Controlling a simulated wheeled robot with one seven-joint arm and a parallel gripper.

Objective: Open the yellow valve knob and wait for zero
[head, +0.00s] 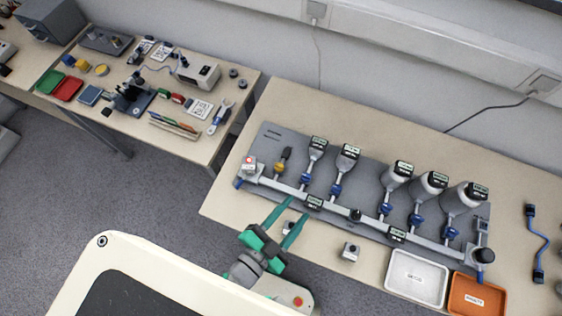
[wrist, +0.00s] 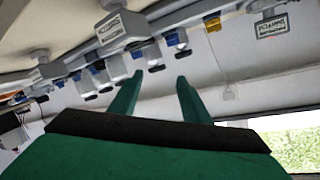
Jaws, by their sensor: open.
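The yellow valve knob (head: 279,167) sits near the left end of the grey manifold board (head: 268,140), below a small dark-topped fitting. In the wrist view, which looks upside down, a small yellow part (wrist: 213,23) shows near the top, right of the fingers. My gripper (head: 298,208) is open and empty, with teal fingers apart, at the front edge of the manifold, below and right of the yellow knob. Its fingers also show in the wrist view (wrist: 159,78), touching nothing visible. A small white gauge box (head: 249,164) with a red mark is at the left end; its reading is too small to tell.
Several blue-knobbed valves with labelled canisters (head: 429,184) line the manifold to the right. A white tray (head: 391,290) and an orange tray (head: 458,299) lie at the front right. A cluttered side table (head: 185,152) stands left.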

